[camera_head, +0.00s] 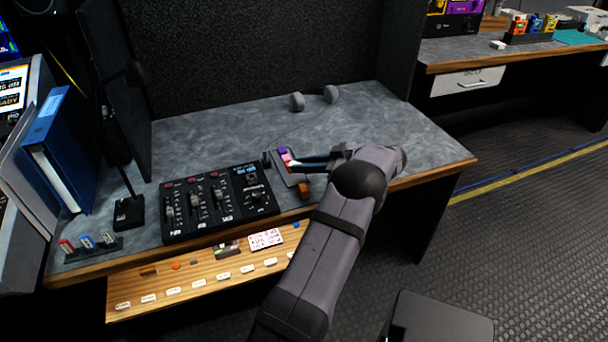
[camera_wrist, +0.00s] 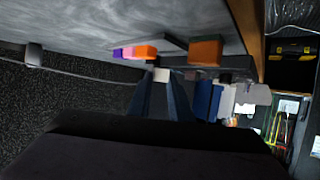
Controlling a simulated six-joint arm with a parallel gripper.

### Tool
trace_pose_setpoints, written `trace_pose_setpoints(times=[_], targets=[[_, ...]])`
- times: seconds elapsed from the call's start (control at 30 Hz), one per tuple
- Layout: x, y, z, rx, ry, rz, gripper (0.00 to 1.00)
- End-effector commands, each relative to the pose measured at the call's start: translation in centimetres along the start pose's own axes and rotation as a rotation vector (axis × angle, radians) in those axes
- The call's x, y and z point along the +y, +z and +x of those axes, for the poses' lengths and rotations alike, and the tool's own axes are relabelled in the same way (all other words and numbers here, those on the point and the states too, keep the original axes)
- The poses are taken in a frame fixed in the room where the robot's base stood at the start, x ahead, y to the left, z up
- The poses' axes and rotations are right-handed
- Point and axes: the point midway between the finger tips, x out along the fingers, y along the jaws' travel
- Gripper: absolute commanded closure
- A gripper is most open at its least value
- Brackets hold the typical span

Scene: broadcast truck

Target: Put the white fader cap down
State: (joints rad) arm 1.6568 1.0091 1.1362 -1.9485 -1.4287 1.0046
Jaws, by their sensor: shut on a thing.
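The white fader cap (camera_wrist: 162,75) is between the fingertips of my gripper (camera_wrist: 163,82) in the wrist view. In the head view my gripper (camera_head: 293,165) reaches in from the right, low over the small dark tray (camera_head: 279,163) at the right of the mixer; the cap is only a tiny pale spot there. A purple cap (camera_head: 283,150) and a pink cap (camera_head: 287,158) sit in a row by the gripper. The wrist view also shows an orange cap (camera_wrist: 145,52) in that row. I cannot tell whether the white cap touches anything below.
A separate orange block (camera_head: 304,188) is near the desk's front edge. The black fader mixer (camera_head: 219,204) stands to the left, with an open wooden drawer (camera_head: 150,290) of labelled pieces below. Headphones (camera_head: 314,97) lie at the back. The desk's right side is clear.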

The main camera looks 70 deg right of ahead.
Motion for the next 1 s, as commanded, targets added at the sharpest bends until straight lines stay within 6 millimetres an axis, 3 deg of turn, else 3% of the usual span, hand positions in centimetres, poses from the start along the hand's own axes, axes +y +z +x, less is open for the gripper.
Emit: trace_pose_setpoints(times=[0.33, 0.77, 0.8, 1.0], targets=[[0.0, 3.2, 1.4, 0.0, 0.0, 0.002, 1.0], [0.0, 3.7, 1.5, 0.0, 0.0, 0.001, 1.0], [0.0, 3.7, 1.5, 0.0, 0.0, 0.001, 0.77], [0.0, 3.6, 1.5, 0.0, 0.0, 0.001, 0.74]])
